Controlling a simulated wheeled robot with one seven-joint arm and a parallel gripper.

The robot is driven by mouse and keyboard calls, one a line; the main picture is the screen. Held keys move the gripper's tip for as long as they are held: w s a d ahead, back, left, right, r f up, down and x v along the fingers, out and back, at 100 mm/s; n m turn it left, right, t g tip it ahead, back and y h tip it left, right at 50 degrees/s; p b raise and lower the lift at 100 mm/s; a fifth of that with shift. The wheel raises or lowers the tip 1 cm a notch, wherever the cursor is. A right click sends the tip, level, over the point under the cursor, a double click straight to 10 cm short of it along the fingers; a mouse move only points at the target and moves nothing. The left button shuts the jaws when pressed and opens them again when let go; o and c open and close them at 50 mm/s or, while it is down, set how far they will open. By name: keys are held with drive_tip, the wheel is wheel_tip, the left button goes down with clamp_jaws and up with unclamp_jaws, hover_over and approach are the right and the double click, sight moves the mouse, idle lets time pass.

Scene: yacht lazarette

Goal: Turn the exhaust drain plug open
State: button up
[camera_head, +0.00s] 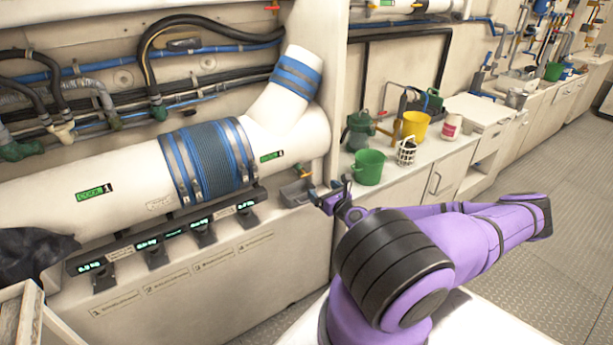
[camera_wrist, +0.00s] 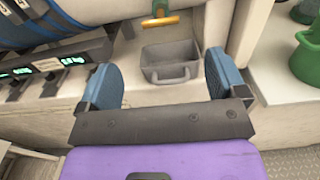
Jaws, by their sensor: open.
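The drain plug, with an orange-yellow crossbar handle (camera_wrist: 160,20), sits under the white exhaust pipe at the top of the wrist view. Its handle lies roughly crosswise there, slightly tilted. In the head view it shows as a small orange piece (camera_head: 302,171) below the pipe's right end. A grey open bin (camera_wrist: 171,72) stands below the plug; it also shows in the head view (camera_head: 296,193). My gripper (camera_wrist: 160,62) is open and empty, its two blue-padded fingers spread apart. In the head view my gripper (camera_head: 333,188) is just right of the bin, apart from the plug.
A rail of small gauges with green displays (camera_head: 165,235) runs below the white pipe (camera_head: 120,190), left of the bin. On the right counter stand a green bucket (camera_head: 369,168), a white basket (camera_head: 406,152) and a yellow bucket (camera_head: 415,126). The floor (camera_head: 540,240) at right is clear.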

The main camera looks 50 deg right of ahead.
sight(306, 175)
drive_tip(key=x, duration=1)
drive_tip(key=shift+w+d, duration=0.15)
drive_tip(key=shift+w, duration=0.2)
drive_tip(key=c, duration=0.9)
